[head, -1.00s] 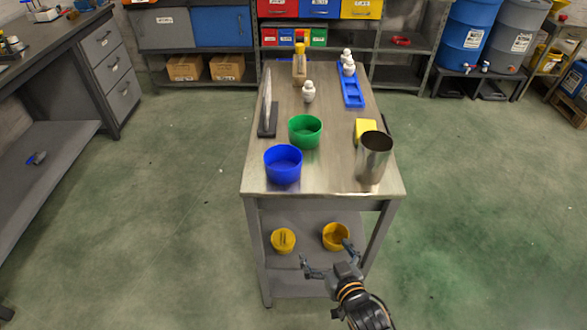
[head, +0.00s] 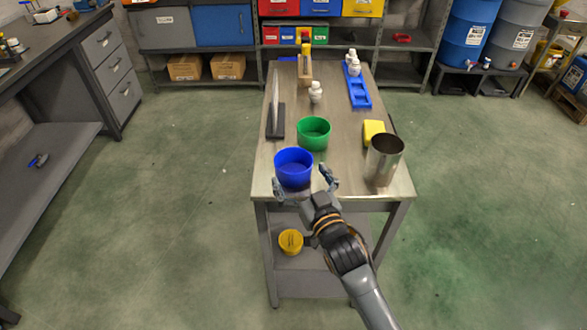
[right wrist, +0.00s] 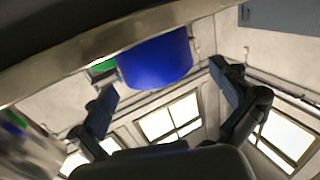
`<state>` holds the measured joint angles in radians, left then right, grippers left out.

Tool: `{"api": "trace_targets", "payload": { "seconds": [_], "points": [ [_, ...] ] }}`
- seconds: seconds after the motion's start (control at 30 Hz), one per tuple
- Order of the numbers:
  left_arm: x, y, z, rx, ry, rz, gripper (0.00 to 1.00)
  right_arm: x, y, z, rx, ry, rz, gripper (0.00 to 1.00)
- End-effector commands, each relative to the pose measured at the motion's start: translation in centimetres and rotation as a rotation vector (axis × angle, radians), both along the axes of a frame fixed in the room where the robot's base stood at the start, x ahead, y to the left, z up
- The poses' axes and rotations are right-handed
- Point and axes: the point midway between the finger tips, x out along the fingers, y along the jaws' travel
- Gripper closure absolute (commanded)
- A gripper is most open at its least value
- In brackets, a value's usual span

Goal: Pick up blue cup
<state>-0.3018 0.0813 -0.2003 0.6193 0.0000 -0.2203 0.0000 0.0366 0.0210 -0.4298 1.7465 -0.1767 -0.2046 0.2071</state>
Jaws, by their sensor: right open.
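The blue cup (head: 293,169) stands upright at the near left corner of the metal table (head: 345,192). My right gripper (head: 303,178) is open, with one finger on each side of the cup's near face in the head view. The gripper appears just short of the cup; contact cannot be made out. My left gripper is not in view.
A green cup (head: 314,133) stands just behind the blue one. A steel cup (head: 384,160) and a yellow block (head: 373,132) are to the right. A yellow cup (head: 291,241) sits on the lower shelf.

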Motion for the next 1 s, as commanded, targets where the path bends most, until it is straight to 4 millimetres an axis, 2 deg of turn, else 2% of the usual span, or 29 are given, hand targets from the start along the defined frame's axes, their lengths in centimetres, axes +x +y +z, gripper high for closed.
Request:
{"api": "trace_targets", "payload": {
  "seconds": [0.3,0.63,0.87,1.0],
  "points": [
    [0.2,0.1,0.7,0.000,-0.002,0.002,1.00,4.1,1.2,0.0,0.000,0.000,-0.001,0.00],
    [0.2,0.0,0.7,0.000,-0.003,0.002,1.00,4.6,1.4,-0.1,0.000,0.000,-0.001,0.00],
    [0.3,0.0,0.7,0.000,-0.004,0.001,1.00,4.6,1.4,-0.1,0.000,0.000,0.000,0.47],
    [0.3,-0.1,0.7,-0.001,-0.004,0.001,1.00,4.6,1.4,-0.1,0.000,0.000,0.000,0.49]
  ]
}}
